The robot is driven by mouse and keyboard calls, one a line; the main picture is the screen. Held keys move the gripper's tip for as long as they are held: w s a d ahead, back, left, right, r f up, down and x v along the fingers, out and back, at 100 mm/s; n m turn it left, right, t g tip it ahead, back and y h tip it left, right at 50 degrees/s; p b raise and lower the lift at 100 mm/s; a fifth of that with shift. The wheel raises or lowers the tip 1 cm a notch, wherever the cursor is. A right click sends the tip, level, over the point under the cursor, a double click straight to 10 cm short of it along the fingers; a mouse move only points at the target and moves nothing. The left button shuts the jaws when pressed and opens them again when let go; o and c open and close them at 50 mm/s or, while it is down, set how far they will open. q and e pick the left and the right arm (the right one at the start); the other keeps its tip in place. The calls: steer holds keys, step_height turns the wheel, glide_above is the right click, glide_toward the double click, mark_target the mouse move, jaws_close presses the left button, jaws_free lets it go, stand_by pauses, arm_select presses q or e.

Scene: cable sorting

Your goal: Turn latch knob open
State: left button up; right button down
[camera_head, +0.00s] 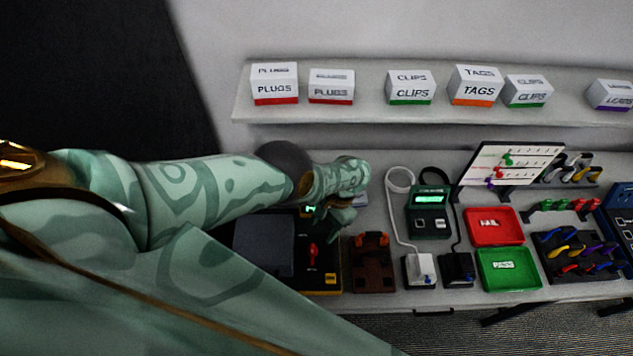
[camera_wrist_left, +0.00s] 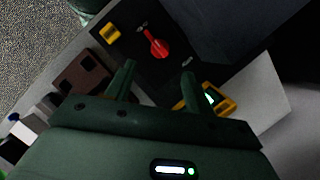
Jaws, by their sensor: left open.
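The red latch knob (camera_wrist_left: 157,45) sits on a dark panel (camera_wrist_left: 130,20) in the left wrist view, with a small pale mark on either side of it. In the head view the knob (camera_head: 312,254) shows as a small red handle on the dark box with yellow edges (camera_head: 333,268). My left gripper (camera_wrist_left: 158,78) is open and empty, its two fingers apart and pointing toward the knob. In the head view the gripper (camera_head: 322,214) hangs above and behind the knob, apart from it. My right gripper is not in view.
A grey lid or slab (camera_head: 263,245) lies left of the knob. A brown block (camera_head: 372,264) stands to its right, then a white plug box (camera_head: 420,270) and red and green trays (camera_head: 495,226). A shelf (camera_head: 370,103) with labelled boxes runs above the table.

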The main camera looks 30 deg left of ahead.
arm_select(q)
steer(key=a+p+v, duration=0.1)
steer(key=p+v, duration=0.1)
steer(key=v, duration=0.4)
steer(key=shift+d+r, duration=0.45)
steer(key=shift+d, duration=0.1)
steer(key=shift+w, duration=0.1)
